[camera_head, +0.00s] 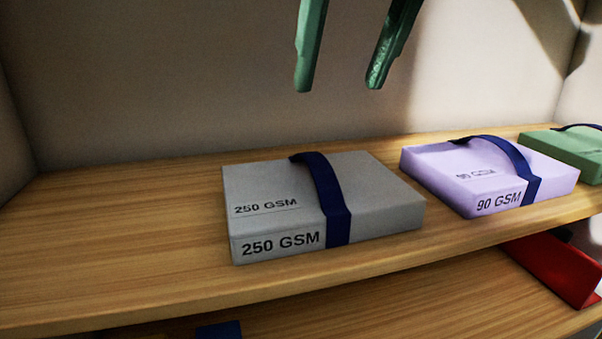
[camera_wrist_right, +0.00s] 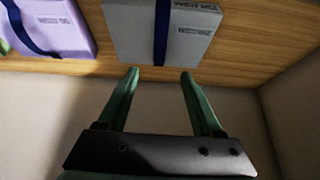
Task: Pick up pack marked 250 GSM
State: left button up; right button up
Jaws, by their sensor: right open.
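The grey pack marked 250 GSM (camera_head: 275,215) lies flat on the wooden shelf, with a dark blue strap over it. The strap stands in a raised arch above the pack's back edge. The pack also shows at the top of the right wrist view (camera_wrist_right: 130,25), upside down there. My right gripper (camera_head: 338,85) has green fingers, open and empty, above and behind the pack in the head view. In the right wrist view the open fingertips (camera_wrist_right: 160,73) point toward the pack and stand apart from it. My left gripper is not in view.
A lilac pack marked 90 GSM (camera_head: 430,175) lies right of the grey pack with a gap between. A green pack (camera_head: 560,148) is farther right. The wooden shelf (camera_head: 110,235) is clear at left. A red object (camera_head: 555,268) sits on the lower shelf. A wall (camera_head: 170,80) stands behind.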

send_near(315, 157)
jog(key=x, duration=0.3)
jog(key=shift+s+f+b, duration=0.1)
jog(key=shift+f+b, duration=0.05)
jog(key=shift+b, duration=0.25)
jog(key=shift+p+x, duration=0.3)
jog(key=shift+x, duration=2.4)
jog(key=shift+c, duration=0.3)
grip_shut()
